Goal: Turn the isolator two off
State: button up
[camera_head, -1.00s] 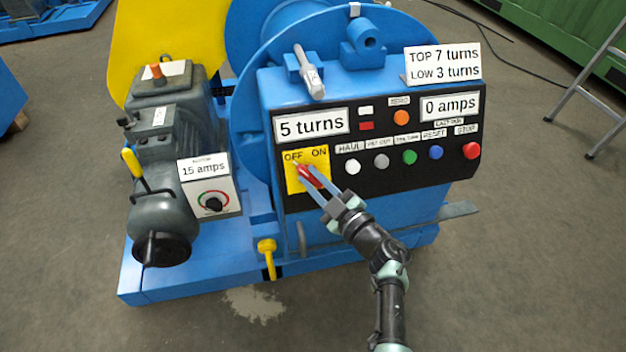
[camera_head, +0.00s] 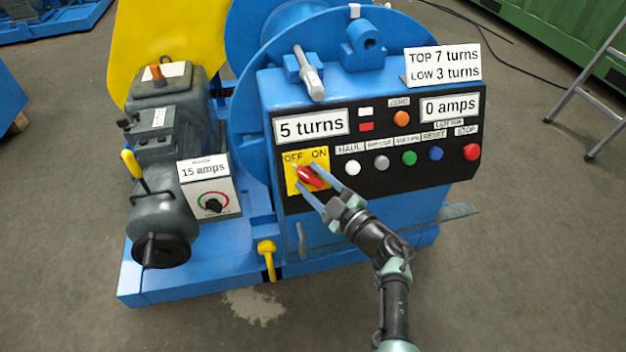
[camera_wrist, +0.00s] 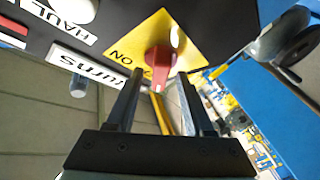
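The isolator is a red rotary handle (camera_head: 310,178) on a yellow plate (camera_head: 293,186) marked OFF at left and ON at right. In the head view the handle lies slanted, its upper-left end towards the OFF side. In the wrist view the red handle (camera_wrist: 160,60) shows between and just beyond the fingertips, with the ON mark beside it; the OFF mark is hidden there. My gripper (camera_head: 305,176) is open, one finger on each side of the handle; it also shows in the wrist view (camera_wrist: 159,78). I cannot tell whether a finger touches the handle.
A row of buttons (camera_head: 409,158) runs right of the isolator on the black panel. The display (camera_head: 311,125) reads 5 turns, another (camera_head: 450,107) 0 amps. A dial box (camera_head: 211,196) stands left. A yellow hook (camera_head: 267,255) is below.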

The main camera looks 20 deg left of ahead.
jog(key=p+v, duration=0.5)
jog(key=v, duration=0.8)
jog(key=shift+a, duration=0.1)
